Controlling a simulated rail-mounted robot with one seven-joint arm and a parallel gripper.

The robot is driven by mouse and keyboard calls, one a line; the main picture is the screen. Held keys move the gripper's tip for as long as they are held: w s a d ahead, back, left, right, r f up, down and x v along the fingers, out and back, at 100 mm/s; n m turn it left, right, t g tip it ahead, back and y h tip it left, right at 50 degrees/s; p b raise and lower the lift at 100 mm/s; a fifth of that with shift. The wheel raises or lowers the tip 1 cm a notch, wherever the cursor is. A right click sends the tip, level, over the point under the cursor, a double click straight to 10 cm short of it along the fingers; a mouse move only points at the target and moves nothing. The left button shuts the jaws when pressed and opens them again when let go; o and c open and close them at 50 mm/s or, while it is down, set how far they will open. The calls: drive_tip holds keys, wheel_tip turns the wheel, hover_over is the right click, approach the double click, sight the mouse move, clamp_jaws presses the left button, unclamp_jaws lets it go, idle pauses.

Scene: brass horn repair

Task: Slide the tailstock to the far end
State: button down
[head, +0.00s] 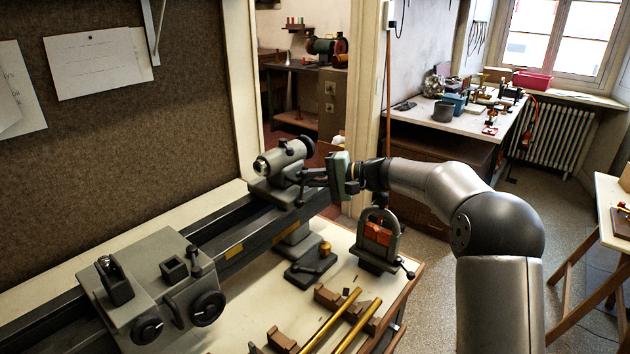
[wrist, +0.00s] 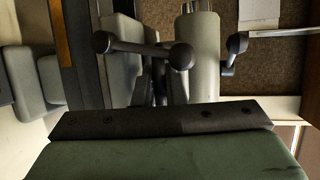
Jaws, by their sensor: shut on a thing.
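The tailstock (head: 284,160), a grey cylinder on a dark base with a black handwheel, sits upright on the dark lathe bed (head: 232,222), near the bed's far right end. In the wrist view the grey tailstock barrel (wrist: 198,52) stands behind a dark lever (wrist: 140,48) with round knobs. My gripper (head: 308,180) is at the tailstock's right side, shut on its lever. The exact contact is hidden behind the gripper's green body in the wrist view.
The grey carriage (head: 165,290) with dark knobs sits on the near bed, well apart from the tailstock. A padlock-shaped clamp (head: 378,240) stands below my forearm. Brass tubes (head: 345,318) lie on brown blocks on the bench. A pinboard wall (head: 130,130) runs behind the bed.

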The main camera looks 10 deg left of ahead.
drive_tip(key=shift+w+d, duration=0.1)
drive_tip(key=shift+d, duration=0.05)
drive_tip(key=c, duration=1.8)
unclamp_jaws()
